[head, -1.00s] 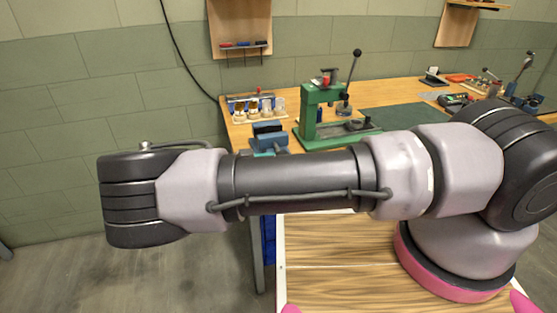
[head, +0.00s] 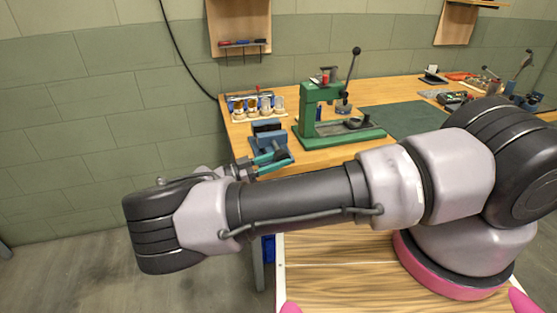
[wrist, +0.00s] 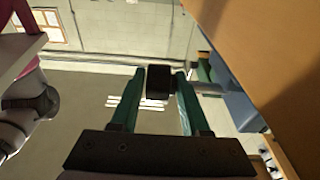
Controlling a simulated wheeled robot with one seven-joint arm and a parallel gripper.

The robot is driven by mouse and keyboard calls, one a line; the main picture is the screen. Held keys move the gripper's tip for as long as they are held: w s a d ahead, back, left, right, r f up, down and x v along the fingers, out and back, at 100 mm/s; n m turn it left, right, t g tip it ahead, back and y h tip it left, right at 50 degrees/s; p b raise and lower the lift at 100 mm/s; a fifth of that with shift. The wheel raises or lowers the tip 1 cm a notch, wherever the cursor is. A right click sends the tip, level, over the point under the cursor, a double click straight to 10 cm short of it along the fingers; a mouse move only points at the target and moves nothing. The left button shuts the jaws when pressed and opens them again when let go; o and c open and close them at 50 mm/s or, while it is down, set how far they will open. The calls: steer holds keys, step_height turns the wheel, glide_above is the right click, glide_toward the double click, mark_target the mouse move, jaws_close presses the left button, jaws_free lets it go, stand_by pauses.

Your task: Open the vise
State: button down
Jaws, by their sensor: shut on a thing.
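The vise (head: 270,146) is blue with dark jaws and stands at the near left corner of the workbench in the head view. My gripper (head: 280,157) has teal fingers and is at the front of the vise, partly overlapping it in the picture. In the wrist view my gripper (wrist: 160,88) is shut on a small black block (wrist: 158,82) between its fingertips. I cannot tell whether this block is part of the vise's handle. The vise's handle is not clearly visible in the head view. A blue body, probably the vise, shows at the right of the wrist view (wrist: 241,110).
A green press (head: 322,115) stands on the workbench (head: 395,92) just right of the vise. A rack with several small items (head: 256,106) is behind the vise. A dark green mat (head: 402,118) lies further right. The floor left of the bench is clear.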

steer(key=c, duration=0.7)
jaws_free()
steer(key=shift+s+d+f, duration=0.1)
steer(key=shift+s+f, duration=0.05)
steer(key=shift+s, duration=0.15)
steer(key=shift+o, duration=0.5)
steer(key=v, duration=1)
steer(key=shift+a, duration=0.4)
